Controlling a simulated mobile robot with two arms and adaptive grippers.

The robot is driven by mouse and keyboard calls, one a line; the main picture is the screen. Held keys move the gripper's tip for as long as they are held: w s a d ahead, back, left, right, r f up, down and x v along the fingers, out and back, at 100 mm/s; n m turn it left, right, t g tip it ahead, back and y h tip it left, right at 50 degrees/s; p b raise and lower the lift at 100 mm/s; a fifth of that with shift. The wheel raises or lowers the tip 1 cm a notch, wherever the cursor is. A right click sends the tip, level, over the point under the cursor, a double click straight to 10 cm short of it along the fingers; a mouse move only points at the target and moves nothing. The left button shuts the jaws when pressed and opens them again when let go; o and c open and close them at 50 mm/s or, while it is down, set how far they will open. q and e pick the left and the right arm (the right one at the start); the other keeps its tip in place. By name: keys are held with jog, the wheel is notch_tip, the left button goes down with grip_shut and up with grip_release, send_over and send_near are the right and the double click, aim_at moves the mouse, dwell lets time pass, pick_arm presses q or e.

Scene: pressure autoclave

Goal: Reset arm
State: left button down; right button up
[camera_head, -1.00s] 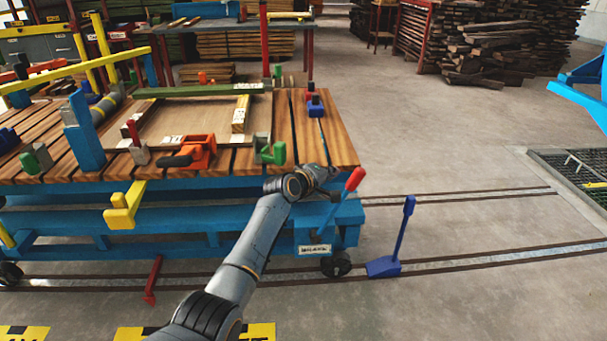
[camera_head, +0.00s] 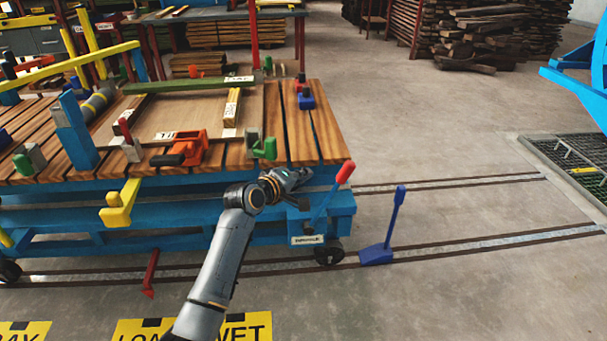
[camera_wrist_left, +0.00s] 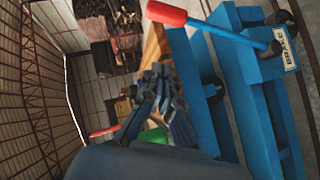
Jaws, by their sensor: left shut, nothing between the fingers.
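My left gripper (camera_head: 297,179) is at the near right corner of the blue cart, beside the slatted wooden top and left of the brake lever. It looks shut and empty, and its dark fingers (camera_wrist_left: 160,88) also show in the left wrist view. The brake lever, a blue bar with a red handle (camera_head: 345,172), leans up and right from the cart's corner; its red handle shows large in the left wrist view (camera_wrist_left: 166,13). A gap shows between gripper and handle. My right gripper is in neither view.
The cart (camera_head: 160,222) carries a wooden frame, an orange clamp (camera_head: 190,148), a green clamp (camera_head: 264,148) and a yellow bracket (camera_head: 120,204). A blue pedal stand (camera_head: 380,252) stands on the floor rails to the right.

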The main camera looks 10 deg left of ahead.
pick_arm(q)
jog(key=s+a+f+m+g+y, duration=0.25)
jog(key=s+f+m+g, duration=0.25)
jog(key=s+f, duration=1.4)
pick_arm(e)
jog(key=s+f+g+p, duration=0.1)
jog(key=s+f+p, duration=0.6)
jog(key=p, duration=0.4)
pick_arm(q)
jog(key=s+a+f+m+g+y+p, duration=0.1)
jog(key=s+f, duration=0.5)
jog(key=s, duration=0.9)
jog(key=s+a+f+m+g+y+p, duration=0.1)
jog(key=s+a+f+m+g+p, duration=0.2)
jog(key=s+f, duration=0.4)
jog(key=s+a+f+m+g+y+p, duration=0.1)
jog(key=s+a+f+p, duration=0.3)
jog(key=s, duration=2)
notch_tip(320, 180, down, 3)
jog(key=shift+a+f+m+g, duration=0.15)
jog(key=shift+a+m+g, duration=0.4)
jog(key=shift+g, duration=0.35)
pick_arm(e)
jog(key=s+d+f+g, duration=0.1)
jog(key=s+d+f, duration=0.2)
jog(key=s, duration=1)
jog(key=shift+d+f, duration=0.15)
